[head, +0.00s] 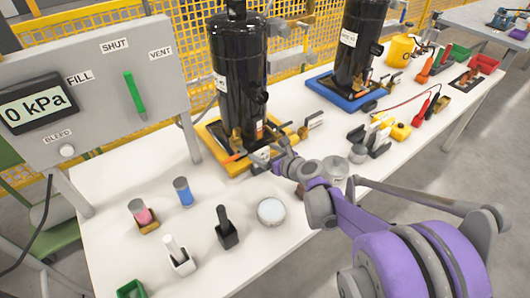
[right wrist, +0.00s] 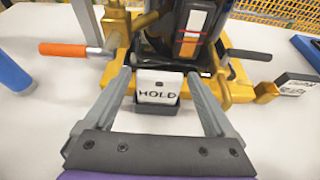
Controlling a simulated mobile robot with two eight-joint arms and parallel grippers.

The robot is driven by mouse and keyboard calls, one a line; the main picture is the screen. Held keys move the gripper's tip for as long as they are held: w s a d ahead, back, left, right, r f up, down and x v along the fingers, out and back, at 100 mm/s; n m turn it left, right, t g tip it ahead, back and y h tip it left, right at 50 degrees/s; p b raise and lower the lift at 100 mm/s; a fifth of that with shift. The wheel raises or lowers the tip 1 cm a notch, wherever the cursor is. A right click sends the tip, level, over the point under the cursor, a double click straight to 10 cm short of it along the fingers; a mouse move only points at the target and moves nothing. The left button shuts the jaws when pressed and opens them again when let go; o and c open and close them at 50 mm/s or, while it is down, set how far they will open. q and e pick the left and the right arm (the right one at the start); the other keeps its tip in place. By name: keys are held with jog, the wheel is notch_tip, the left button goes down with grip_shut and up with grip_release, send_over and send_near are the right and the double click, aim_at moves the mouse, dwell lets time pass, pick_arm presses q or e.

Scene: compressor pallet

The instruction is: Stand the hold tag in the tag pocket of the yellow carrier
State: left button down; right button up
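The white hold tag (right wrist: 158,86), lettered HOLD, stands upright in a dark tag pocket (right wrist: 155,106) at the front of the yellow carrier (right wrist: 238,88). Its lower edge is hidden by the pocket wall. In the head view the yellow carrier (head: 209,134) sits under the nearer black compressor (head: 240,75). My right gripper (right wrist: 160,76) is open, with one finger on each side of the tag and a visible gap to it on both sides. In the head view my right gripper (head: 271,157) is at the carrier's front edge. My left gripper is not in view.
An orange-handled valve (right wrist: 65,49) and a dark-handled one (right wrist: 248,54) flank the pocket. A blue cylinder (head: 183,191), a pink one in a holder (head: 142,213), a black-handled tool (head: 226,228) and a round pale lid (head: 271,211) stand on the white table. A gauge panel (head: 95,80) rises at left.

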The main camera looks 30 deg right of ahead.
jog(key=shift+o, duration=0.3)
jog(key=shift+c, duration=1)
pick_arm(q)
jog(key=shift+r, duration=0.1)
pick_arm(e)
jog(key=shift+r, duration=0.2)
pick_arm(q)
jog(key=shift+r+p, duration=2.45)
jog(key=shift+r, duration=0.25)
pick_arm(e)
notch_tip(320, 180, up, 7)
jog(key=shift+f, duration=0.15)
